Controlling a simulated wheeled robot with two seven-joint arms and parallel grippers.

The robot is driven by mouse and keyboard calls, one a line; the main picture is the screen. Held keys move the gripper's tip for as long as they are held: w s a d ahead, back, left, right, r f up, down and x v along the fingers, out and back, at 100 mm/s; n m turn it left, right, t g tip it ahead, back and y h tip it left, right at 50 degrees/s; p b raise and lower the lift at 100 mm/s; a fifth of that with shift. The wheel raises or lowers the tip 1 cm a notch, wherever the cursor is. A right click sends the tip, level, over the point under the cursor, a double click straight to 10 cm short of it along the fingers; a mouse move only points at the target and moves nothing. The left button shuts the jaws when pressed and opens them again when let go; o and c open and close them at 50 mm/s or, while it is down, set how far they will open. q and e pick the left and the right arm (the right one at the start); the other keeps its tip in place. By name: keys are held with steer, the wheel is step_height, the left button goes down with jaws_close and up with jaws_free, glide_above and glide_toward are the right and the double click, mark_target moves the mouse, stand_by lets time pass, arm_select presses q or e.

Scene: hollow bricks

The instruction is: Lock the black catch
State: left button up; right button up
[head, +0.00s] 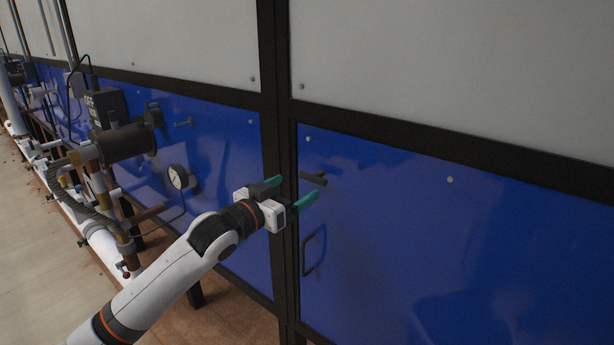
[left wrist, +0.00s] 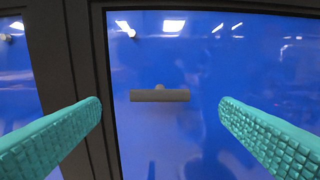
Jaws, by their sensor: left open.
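The black catch (head: 313,178) is a small dark bar on the blue panel (head: 450,250), near its left edge beside the black post. In the left wrist view the catch (left wrist: 160,95) lies level, its right end on the blue panel and its left end short of the dark frame. My left gripper (head: 292,191) is open, with its teal fingers just left of and in front of the catch. In the left wrist view its fingers (left wrist: 160,115) stand on either side of the catch, apart from it. My right gripper is not in view.
A black handle (head: 308,255) is on the same panel below the catch. To the left, a second blue panel (head: 225,130) has its own catch (head: 184,122). Pipes, a gauge (head: 178,177) and a dark motor (head: 125,143) stand in front of it.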

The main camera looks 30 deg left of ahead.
mark_target(311, 178)
arm_select(q)
steer(key=w, duration=0.2)
steer(key=w+p, duration=0.1)
steer(key=w, duration=0.2)
steer(key=shift+w+d, duration=0.2)
steer(key=shift+w, duration=0.05)
steer(key=c, duration=1.4)
